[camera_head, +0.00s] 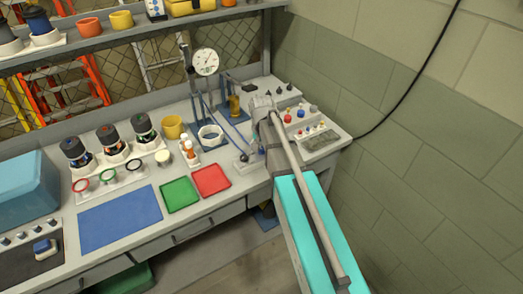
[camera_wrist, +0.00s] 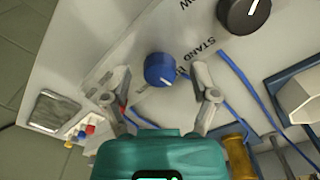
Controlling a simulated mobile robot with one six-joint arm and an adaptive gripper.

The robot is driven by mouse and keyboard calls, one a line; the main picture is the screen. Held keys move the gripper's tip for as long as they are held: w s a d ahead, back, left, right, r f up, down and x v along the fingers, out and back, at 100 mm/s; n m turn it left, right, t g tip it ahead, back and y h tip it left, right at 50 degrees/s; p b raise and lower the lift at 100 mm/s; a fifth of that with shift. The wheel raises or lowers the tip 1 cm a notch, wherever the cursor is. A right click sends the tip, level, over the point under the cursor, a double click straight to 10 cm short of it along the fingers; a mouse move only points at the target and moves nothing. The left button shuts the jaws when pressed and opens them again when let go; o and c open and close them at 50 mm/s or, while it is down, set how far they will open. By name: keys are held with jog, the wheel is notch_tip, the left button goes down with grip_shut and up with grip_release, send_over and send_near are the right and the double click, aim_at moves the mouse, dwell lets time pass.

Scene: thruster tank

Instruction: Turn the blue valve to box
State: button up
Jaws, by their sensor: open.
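The blue valve (camera_wrist: 160,69) is a round blue knob with a light mark on it, set on a pale panel in the wrist view. My gripper (camera_wrist: 161,75) is open, with one finger on each side of the knob; I cannot tell whether either finger touches it. Tilted lettering reading "STAND" stands beside the knob, and other lettering near the right finger is partly covered. In the head view my gripper (camera_head: 258,108) is at the back right of the bench, and I cannot make out the blue valve there.
A black knob (camera_wrist: 243,14) is on the same panel. A pale hexagonal part (camera_wrist: 300,96) and a yellow cylinder (camera_wrist: 239,158) lie to the right. A control box (camera_head: 318,140) with buttons is beside my arm, near the wall. Red (camera_head: 211,180) and green (camera_head: 180,194) trays lie in front.

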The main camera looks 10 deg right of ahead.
aim_at(261, 149)
grip_shut()
dwell(0.4)
jog(key=shift+m, duration=0.5)
grip_release()
jog(key=shift+n, duration=0.4)
notch_tip(261, 149, up, 14)
jog(key=p, duration=1.3)
jog(key=shift+p, duration=0.4)
